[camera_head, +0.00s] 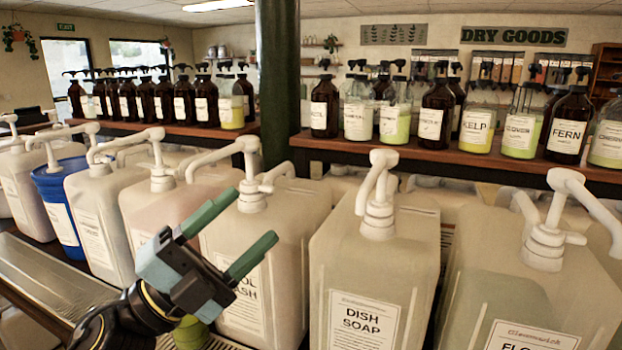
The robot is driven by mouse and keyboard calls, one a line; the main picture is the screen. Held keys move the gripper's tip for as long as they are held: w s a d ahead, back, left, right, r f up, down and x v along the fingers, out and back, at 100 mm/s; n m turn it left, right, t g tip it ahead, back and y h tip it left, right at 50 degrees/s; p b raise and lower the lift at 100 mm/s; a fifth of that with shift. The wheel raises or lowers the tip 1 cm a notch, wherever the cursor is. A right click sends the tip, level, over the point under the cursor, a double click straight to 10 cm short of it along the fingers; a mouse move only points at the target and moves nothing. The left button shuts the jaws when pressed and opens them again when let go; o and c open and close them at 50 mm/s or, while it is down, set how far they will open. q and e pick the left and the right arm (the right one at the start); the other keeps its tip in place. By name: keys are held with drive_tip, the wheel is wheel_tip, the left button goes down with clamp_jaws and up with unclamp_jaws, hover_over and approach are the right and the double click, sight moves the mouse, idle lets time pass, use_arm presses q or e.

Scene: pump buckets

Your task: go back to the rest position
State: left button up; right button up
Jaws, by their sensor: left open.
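My left gripper (231,234) comes in from the lower left. Its two green fingers are spread apart with nothing between them. It is in front of a large white pump bucket whose label (238,300) is partly hidden behind the gripper. My right gripper is not in view. A pump bucket labelled DISH SOAP (372,270) stands right of the gripper, apart from it. Another pump bucket (535,275) stands at the far right, its label cut off by the frame. A small green object (190,332) shows below the gripper, mostly hidden by it.
More white pump buckets and a blue bucket (57,203) line the left side. A metal counter strip (50,278) runs along the lower left. A wooden shelf (470,157) with several pump bottles stands behind. A dark green post (278,80) rises mid-view.

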use_arm(q)
drive_tip(key=w+a+f+n+t+y, duration=0.1)
drive_tip(key=a+f+n+t+y, duration=0.1)
drive_tip(key=a+f+n+y, duration=0.65)
drive_tip(key=w+a+f+n+t+y, duration=0.15)
drive_tip(key=a+f+n+y, duration=0.25)
drive_tip(key=f+n+y, duration=0.95)
drive_tip(key=s+f+n+g+h, duration=0.1)
drive_tip(key=s+f+n+g, duration=0.1)
drive_tip(key=s+f+g, duration=0.8)
drive_tip(key=s+f+n+g, duration=0.3)
drive_tip(key=s+f, duration=0.5)
drive_tip(key=s, duration=0.6)
wheel_tip(320, 180, down, 24)
drive_tip(key=a+g, duration=0.1)
drive_tip(key=s+a+f+g, duration=0.1)
drive_tip(key=s+a+f, duration=0.3)
drive_tip(key=s+f, duration=1.1)
drive_tip(key=shift+s+a+m, duration=0.15)
drive_tip(key=shift+s+m, duration=0.25)
drive_tip(key=shift+s, duration=0.7)
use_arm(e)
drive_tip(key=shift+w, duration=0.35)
use_arm(q)
drive_tip(key=shift+g, duration=0.25)
